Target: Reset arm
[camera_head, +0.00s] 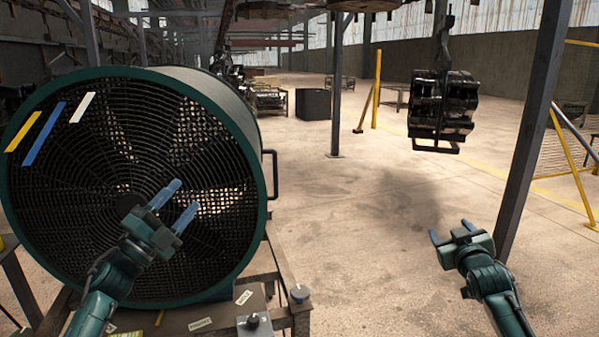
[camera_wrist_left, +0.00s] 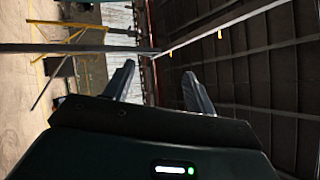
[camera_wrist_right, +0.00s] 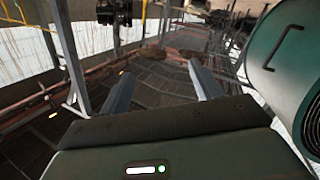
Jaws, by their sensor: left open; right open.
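My left gripper (camera_head: 174,207) is open and empty. In the head view it is raised in front of the grille of a large green fan, with its fingers pointing up and right. Its two fingers also show apart in the left wrist view (camera_wrist_left: 158,88), with nothing between them. My right gripper (camera_head: 451,229) is open and empty at the right of the head view, over open floor and left of a dark post. Its fingers are apart in the right wrist view (camera_wrist_right: 163,88), with nothing between them.
A dark post (camera_head: 531,130) rises close to my right gripper. The middle floor (camera_head: 360,260) is clear.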

